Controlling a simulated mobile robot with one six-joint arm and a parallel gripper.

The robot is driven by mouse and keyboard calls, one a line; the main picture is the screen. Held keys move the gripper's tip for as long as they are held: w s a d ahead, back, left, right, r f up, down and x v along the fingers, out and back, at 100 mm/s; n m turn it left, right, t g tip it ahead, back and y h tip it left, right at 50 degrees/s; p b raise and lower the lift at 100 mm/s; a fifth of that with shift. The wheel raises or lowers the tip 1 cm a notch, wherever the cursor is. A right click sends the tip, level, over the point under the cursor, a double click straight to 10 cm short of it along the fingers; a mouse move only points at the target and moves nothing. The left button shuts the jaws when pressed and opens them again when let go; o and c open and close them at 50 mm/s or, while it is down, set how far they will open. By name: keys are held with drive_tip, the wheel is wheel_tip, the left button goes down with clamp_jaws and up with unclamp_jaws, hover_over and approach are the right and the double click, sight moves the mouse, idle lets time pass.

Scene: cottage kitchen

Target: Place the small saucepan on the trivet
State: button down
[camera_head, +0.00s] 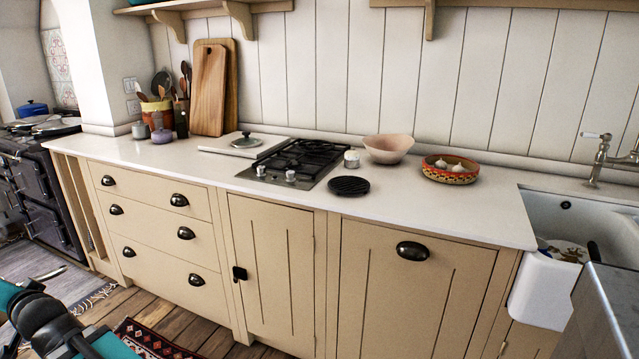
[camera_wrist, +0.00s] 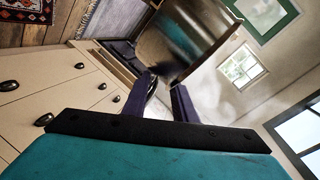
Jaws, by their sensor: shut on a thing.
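The trivet (camera_head: 349,186), a round black ribbed disc, lies bare on the white counter in front of the gas hob. In the wrist view my gripper (camera_wrist: 167,92) is shut, with a dark piece, seemingly a handle, between its fingers. Just beyond the fingers is a large shiny brown-grey surface (camera_wrist: 165,45), which looks like the side of the small saucepan; its full shape is not clear. In the head view only my teal and black arm shows at the lower left; the gripper and the saucepan are not clearly visible there, well away from the trivet.
The gas hob (camera_head: 293,160) is behind and left of the trivet, with a white-topped jar (camera_head: 352,159) near it. A pink bowl (camera_head: 388,149) and a patterned dish with garlic (camera_head: 450,170) stand to the right. The counter (camera_head: 420,208) is clear in front, and the sink is at right.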

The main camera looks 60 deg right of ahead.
drive_tip(key=s+d+r+m+g+h+p, duration=0.1)
drive_tip(key=s+d+m+g+h+p, duration=0.2)
drive_tip(key=d, duration=1)
drive_tip(key=s+d+r+m+g+h+p, duration=0.1)
drive_tip(key=s+d+m+h+p, duration=0.4)
drive_tip(key=d, duration=0.8)
drive_tip(key=s+d+r+m+g+h+p, duration=0.1)
drive_tip(key=s+d+r+g+h, duration=0.3)
drive_tip(key=d, duration=0.9)
drive_tip(key=s+d+r+m+g+p, duration=0.2)
drive_tip(key=s+d, duration=0.5)
drive_tip(key=s, duration=0.4)
drive_tip(key=s+d+r+m+g+h+p, duration=0.1)
drive_tip(key=s+d+r+m+g+p, duration=0.2)
drive_tip(key=s+d, duration=0.5)
drive_tip(key=s+d+r+m+g+p, duration=0.2)
drive_tip(key=s+d+m+g, duration=0.3)
drive_tip(key=s, duration=1)
drive_tip(key=d+p, duration=0.1)
drive_tip(key=d, duration=0.2)
drive_tip(key=shift+s+r+h+p, duration=0.3)
drive_tip(key=shift+s+r+h, duration=0.05)
drive_tip(key=shift+r+h, duration=0.05)
drive_tip(key=shift+d, duration=0.15)
drive_tip(key=s+r+p+x, duration=0.2)
drive_tip(key=p+x, duration=0.3)
drive_tip(key=x, duration=0.9)
drive_tip(key=shift+d+r+p, duration=0.3)
drive_tip(key=shift+d+r, duration=0.05)
drive_tip(key=shift+s, duration=0.1)
